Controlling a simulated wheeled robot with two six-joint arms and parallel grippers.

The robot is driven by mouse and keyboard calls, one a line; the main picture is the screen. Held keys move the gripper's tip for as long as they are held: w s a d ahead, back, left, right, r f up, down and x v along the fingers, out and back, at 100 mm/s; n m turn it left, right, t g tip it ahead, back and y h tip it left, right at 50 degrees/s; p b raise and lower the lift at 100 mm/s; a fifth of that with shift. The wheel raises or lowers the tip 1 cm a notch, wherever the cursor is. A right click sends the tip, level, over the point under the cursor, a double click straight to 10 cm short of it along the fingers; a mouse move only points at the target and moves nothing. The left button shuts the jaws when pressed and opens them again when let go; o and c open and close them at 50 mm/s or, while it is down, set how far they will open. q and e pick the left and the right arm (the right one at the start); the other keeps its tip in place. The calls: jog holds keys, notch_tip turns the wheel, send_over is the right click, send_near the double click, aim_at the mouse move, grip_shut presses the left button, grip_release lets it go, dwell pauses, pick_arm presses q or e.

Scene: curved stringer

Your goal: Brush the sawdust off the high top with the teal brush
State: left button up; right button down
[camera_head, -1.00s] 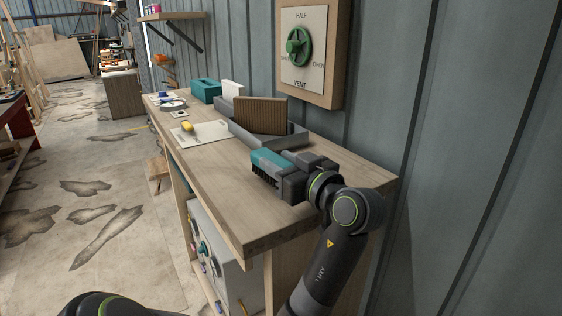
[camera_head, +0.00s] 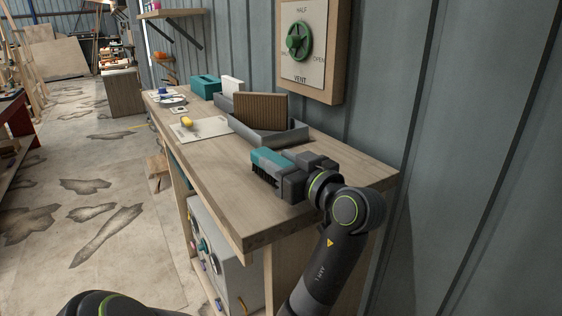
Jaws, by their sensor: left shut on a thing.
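My left gripper (camera_head: 287,175) is shut on the teal brush (camera_head: 270,160). The brush has a teal back and dark bristles that point down. It is over the near part of the wooden high top (camera_head: 225,200), close to the surface; I cannot tell whether the bristles touch it. I cannot make out any sawdust on the bare wood, and the brush and arm hide part of the top. My right gripper is not in view.
A grey tray (camera_head: 291,137) with a brown ribbed block (camera_head: 260,111) stands behind the brush. A pale sheet with a yellow item (camera_head: 187,122) lies left of it. A teal box (camera_head: 205,87) is farther back.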

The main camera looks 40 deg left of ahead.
pick_arm(q)
jog(key=shift+f+b, duration=0.3)
jog(key=shift+f, duration=0.1)
jog(key=shift+w+d+r+b, duration=0.1)
jog(key=shift+w+d+b, duration=0.15)
jog(key=shift+w, duration=0.6)
jog(key=shift+w+d+b, duration=0.15)
jog(key=shift+w+d, duration=0.1)
jog(key=shift+w, duration=0.6)
jog(key=shift+w+d+f+b, duration=0.1)
jog(key=shift+w+d+b, duration=0.2)
jog(key=shift+w, duration=0.4)
jog(key=shift+w+d+f+b, duration=0.1)
jog(key=shift+w+b, duration=0.25)
jog(key=shift+w, duration=0.3)
jog(key=shift+w+d+r+b, duration=0.1)
jog(key=shift+w+d+b, duration=0.1)
jog(key=shift+w, duration=0.45)
jog(key=shift+w+d+f+b, duration=0.15)
jog(key=shift+w+b, duration=0.1)
jog(key=shift+w, duration=0.4)
jog(key=shift+w+d+r+b, duration=0.15)
jog(key=shift+w+d+b, duration=0.05)
jog(key=shift+w, duration=0.45)
jog(key=shift+w+d+b, duration=0.25)
jog(key=shift+w+b, duration=0.15)
jog(key=shift+w, duration=0.4)
jog(key=shift+w+d+b, duration=0.2)
jog(key=shift+w+b, duration=0.15)
jog(key=shift+w, duration=0.4)
